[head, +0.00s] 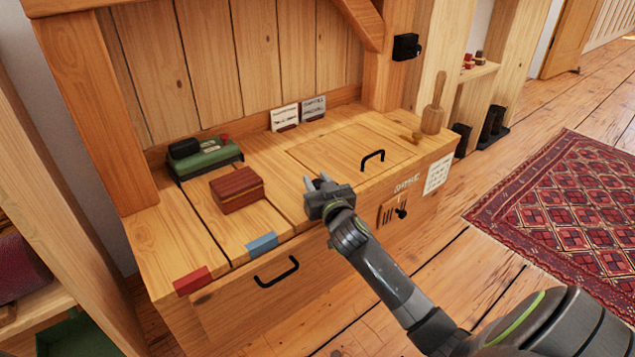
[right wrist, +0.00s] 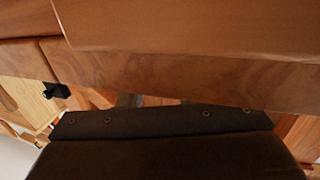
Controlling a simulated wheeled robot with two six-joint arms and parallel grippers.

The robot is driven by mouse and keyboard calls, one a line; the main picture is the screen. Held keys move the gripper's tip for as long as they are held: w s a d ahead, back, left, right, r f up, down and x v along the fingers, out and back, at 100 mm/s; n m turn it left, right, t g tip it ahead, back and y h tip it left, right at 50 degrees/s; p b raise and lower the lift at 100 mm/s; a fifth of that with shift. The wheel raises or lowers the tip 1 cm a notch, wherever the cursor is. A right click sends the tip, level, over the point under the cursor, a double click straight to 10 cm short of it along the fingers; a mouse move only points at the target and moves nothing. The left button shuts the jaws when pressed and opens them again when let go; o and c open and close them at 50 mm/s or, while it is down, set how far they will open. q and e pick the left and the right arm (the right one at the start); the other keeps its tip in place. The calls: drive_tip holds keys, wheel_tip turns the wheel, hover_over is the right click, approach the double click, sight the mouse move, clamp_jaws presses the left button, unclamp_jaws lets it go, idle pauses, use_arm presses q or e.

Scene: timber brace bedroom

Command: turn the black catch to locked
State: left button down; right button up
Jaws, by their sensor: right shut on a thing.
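In the right wrist view brown wood (right wrist: 190,70) fills much of the picture. My left gripper is not in view.
Black handles (head: 276,272) (head: 372,158) are on the chest's front and lid. A reddish-brown box (head: 237,190), a green case (head: 205,155), cards (head: 313,108) and a wooden mallet (head: 434,105) stand on top. A black box (head: 406,46) is on the post. A patterned rug (head: 570,215) lies right.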

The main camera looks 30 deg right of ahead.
drive_tip(key=shift+f+m+h+b, duration=0.1)
drive_tip(key=shift+m+h+b, duration=0.3)
drive_tip(key=shift+h, duration=0.1)
drive_tip(key=shift+g+h, duration=0.3)
drive_tip(key=shift+h, duration=0.1)
drive_tip(key=o, duration=0.9)
drive_tip(key=shift+s, duration=0.1)
